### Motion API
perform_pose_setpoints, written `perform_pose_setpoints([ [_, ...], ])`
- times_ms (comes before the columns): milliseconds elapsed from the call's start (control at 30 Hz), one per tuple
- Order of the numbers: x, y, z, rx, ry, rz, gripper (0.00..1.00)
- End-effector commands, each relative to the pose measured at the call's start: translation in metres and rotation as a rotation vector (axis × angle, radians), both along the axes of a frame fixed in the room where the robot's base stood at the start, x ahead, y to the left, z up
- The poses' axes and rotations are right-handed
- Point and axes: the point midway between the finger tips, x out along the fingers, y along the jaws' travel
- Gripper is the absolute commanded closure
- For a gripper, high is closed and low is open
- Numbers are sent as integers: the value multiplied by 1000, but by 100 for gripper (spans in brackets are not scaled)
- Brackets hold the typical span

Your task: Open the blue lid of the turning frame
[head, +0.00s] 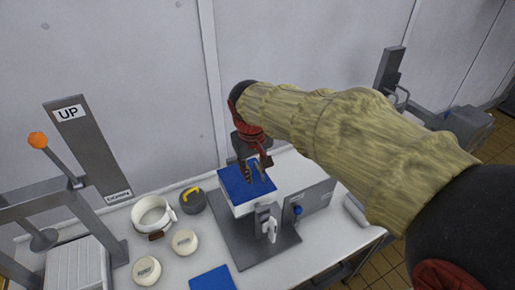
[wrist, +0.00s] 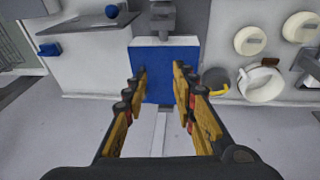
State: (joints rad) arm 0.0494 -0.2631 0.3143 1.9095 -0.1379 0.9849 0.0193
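The turning frame (head: 268,215) stands on a grey base plate near the middle of the table. Its blue lid (head: 234,183) lies flat on top, looking closed, and also shows in the wrist view (wrist: 164,56). My gripper (head: 257,183) is over the lid, fingers pointing down. In the wrist view my gripper (wrist: 159,78) is open, with its fingers apart on either side of the lid's near part and nothing between them. I cannot tell whether the fingertips touch the lid. A grey bracket with a light handle (head: 271,229) is on the frame's front side.
A white ring-shaped pot (head: 152,215), a dark round item with a yellow handle (head: 192,200) and two cream discs (head: 146,271) (head: 185,242) stand left of the frame. A blue mat (head: 212,279) lies in front. A grey box with a blue knob (head: 313,204) is at the right. The wall is close behind.

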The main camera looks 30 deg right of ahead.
Motion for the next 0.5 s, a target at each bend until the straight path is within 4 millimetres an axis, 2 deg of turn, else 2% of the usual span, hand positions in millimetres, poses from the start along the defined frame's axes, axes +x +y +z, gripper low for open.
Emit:
perform_pose_setpoints([
  [33, 18, -6, 9, -9, 34, -3, 73],
  [200, 63, -25, 3, -41, 117, -11, 73],
  [333, 85, -36, -6, -57, 161, -13, 73],
  [500, 98, -43, -16, -69, 190, -15, 73],
])
